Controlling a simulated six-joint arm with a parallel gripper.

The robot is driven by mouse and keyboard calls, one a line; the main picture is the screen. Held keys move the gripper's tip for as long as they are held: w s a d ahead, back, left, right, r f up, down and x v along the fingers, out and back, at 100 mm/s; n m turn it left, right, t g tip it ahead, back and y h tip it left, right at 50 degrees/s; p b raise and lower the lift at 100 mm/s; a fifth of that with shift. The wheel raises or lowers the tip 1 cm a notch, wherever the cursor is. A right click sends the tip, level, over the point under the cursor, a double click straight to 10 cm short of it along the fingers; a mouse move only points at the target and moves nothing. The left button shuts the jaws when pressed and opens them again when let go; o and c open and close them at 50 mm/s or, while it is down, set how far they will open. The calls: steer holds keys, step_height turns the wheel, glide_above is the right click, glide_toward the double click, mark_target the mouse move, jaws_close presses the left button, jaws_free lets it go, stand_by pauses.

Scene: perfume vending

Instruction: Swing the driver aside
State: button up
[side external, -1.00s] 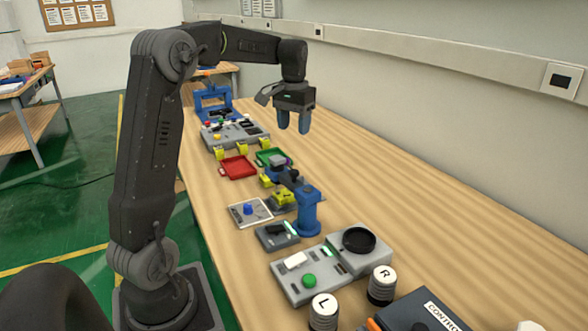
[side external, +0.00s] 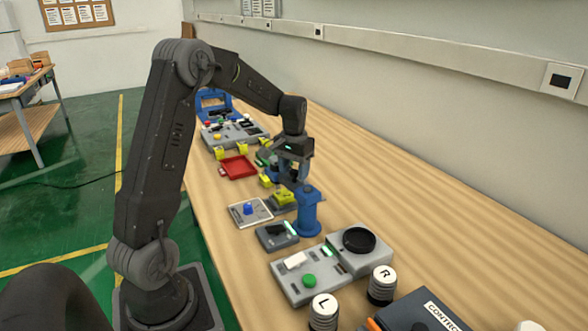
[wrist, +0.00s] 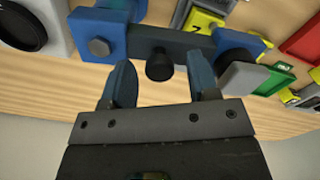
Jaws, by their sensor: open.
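The driver is a dark bar on a blue post (side external: 307,212) in the side view. In the wrist view its bar (wrist: 188,44) runs across the top, between a blue post head (wrist: 98,38) with a bolt at left and a blue block (wrist: 228,45) at right. A black knob (wrist: 159,68) sticks out of the bar. My gripper (side external: 295,174) is low over the bar in the side view. In the wrist view my gripper (wrist: 160,75) is open, one finger on each side of the knob with gaps between. Part of the driver is hidden behind my gripper in the side view.
A red tray (side external: 238,168) and a yellow-marked part (side external: 284,198) lie near the driver. A plate with a blue button (side external: 248,209) and a grey panel with a green button (side external: 309,281) stand closer. The table's right side is clear.

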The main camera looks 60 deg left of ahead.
steer(key=shift+c, duration=0.3)
jaws_close()
stand_by(0.4)
steer(key=w+d+m, duration=0.3)
steer(key=w+m, duration=0.3)
steer(key=m, duration=0.8)
steer(key=shift+w+d+m, duration=0.25)
steer(key=shift+d+m, duration=0.05)
steer(key=shift+r, duration=0.1)
stand_by(0.4)
steer(key=shift+o, duration=0.3)
jaws_free()
